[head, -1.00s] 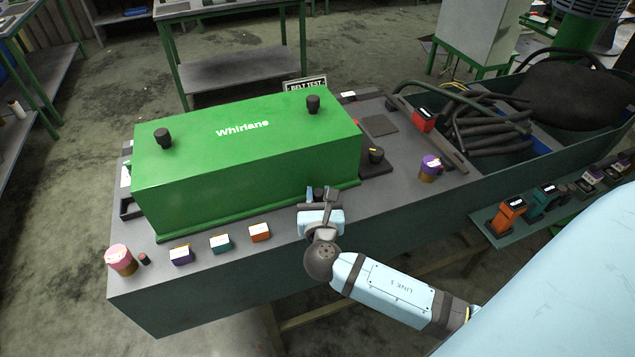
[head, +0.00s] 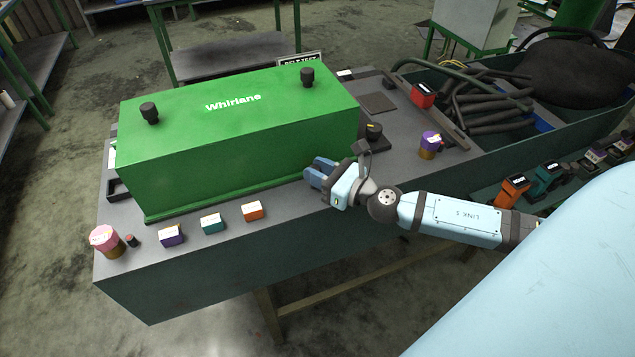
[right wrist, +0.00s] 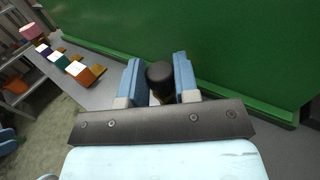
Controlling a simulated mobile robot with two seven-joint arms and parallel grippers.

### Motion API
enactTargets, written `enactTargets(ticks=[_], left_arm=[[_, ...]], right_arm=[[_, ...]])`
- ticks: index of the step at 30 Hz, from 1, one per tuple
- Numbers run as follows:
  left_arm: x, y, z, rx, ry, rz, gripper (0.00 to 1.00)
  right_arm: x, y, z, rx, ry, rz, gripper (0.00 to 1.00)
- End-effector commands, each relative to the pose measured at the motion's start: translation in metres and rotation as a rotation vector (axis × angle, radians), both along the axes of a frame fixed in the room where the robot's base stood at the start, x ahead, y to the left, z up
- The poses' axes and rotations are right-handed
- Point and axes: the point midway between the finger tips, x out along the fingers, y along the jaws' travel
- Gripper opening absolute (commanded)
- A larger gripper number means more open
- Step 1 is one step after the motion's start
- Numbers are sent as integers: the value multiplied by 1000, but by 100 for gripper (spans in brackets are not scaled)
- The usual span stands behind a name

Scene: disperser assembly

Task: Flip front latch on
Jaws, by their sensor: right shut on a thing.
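A large green box marked "Whirlane" (head: 240,150) sits on the grey bench, with two black knobs (head: 149,113) on its lid. My right gripper (head: 318,174) is at the box's front, near its right end, with its fingers pointing left. In the right wrist view a dark round-topped knob (right wrist: 160,76) stands between the blue fingers (right wrist: 157,80), beside the green wall. The gripper is shut on this knob. In the head view the gripper hides the knob. I cannot tell which way any latch is set. My left gripper is not in view.
Purple, teal and orange blocks (head: 212,223) and a pink-topped jar (head: 105,241) stand along the bench's front left. A black dial (head: 373,130) sits by the box's right end. A purple-topped jar (head: 430,143) and a red block (head: 423,95) stand farther right.

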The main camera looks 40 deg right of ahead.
Motion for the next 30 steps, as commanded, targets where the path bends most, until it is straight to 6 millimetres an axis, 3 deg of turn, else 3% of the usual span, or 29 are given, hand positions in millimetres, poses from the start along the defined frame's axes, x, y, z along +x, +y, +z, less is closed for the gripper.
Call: enactTargets(ticks=[1, 12, 28, 29, 30], left_arm=[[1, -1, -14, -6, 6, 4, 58], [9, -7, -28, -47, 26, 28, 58], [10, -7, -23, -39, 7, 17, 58], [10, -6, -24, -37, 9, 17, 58], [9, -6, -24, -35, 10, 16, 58]], right_arm=[[1, -2, -6, -5, -7, 30, 5], [2, -2, -1, 0, -5, 180, 5], [2, -2, 3, 1, -6, 201, 5], [2, -2, 3, 1, -6, 201, 31], [2, -2, 3, 1, -6, 201, 40]])
